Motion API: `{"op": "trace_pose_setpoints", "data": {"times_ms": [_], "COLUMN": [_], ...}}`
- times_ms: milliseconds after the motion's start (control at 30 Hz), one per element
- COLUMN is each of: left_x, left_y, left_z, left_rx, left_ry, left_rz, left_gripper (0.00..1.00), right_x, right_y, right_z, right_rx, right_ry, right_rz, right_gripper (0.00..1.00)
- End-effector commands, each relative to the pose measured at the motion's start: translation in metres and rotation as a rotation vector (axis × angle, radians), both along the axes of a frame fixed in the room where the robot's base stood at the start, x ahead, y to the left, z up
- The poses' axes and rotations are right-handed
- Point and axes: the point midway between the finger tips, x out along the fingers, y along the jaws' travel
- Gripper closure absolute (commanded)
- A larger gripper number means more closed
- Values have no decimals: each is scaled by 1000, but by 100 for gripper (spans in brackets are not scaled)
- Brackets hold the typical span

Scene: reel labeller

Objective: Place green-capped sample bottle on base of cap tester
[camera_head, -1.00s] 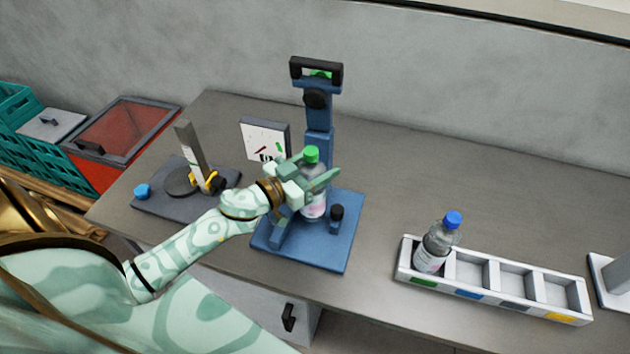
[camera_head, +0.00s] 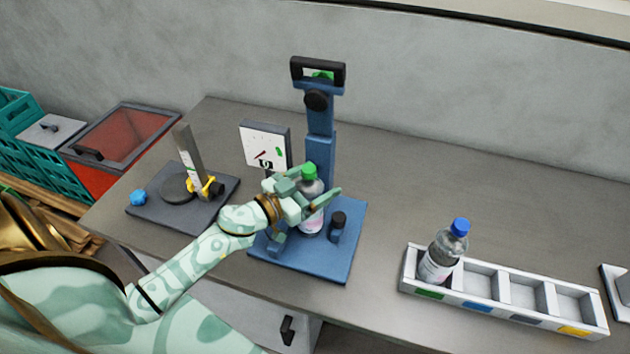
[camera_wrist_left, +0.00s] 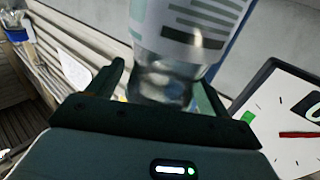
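The green-capped sample bottle (camera_head: 312,222) is upright over the base of the blue cap tester (camera_head: 304,266), in front of its column. Its bottom is at or very close to the base; I cannot tell whether it touches. My left gripper (camera_head: 318,193) comes from the left and is shut on the bottle's upper part, just below the green cap. In the left wrist view the bottle (camera_wrist_left: 185,35) is between the two fingers (camera_wrist_left: 165,88), its label beyond them. My right gripper is in neither view.
A dial gauge (camera_head: 265,145) stands behind the gripper. A dark stand with a scale post (camera_head: 188,160) is at the left. A white rack (camera_head: 500,300) at the right holds a blue-capped bottle (camera_head: 445,250) in its left compartment. A black knob (camera_head: 338,220) rises from the tester's base.

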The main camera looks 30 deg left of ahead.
Motion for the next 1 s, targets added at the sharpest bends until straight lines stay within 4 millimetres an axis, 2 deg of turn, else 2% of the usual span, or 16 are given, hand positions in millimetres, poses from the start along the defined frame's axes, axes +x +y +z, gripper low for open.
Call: {"op": "trace_pose_setpoints", "data": {"times_ms": [267,367,700,833,1000], "left_x": [-3,-18,-91,-106,-113], "left_y": [1,6,33,39,42], "left_z": [3,1,2,2,3], "left_rx": [0,0,1,0,0], "left_ry": [1,4,4,3,0], "left_rz": [0,1,0,1,0], "left_gripper": [20,20,20,20,20], "right_x": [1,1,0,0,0], "right_y": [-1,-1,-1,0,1], "right_z": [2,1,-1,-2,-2], "right_rx": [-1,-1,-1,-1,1], "right_ry": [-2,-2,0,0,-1], "right_rz": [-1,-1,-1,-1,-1], "right_gripper": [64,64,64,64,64]}}
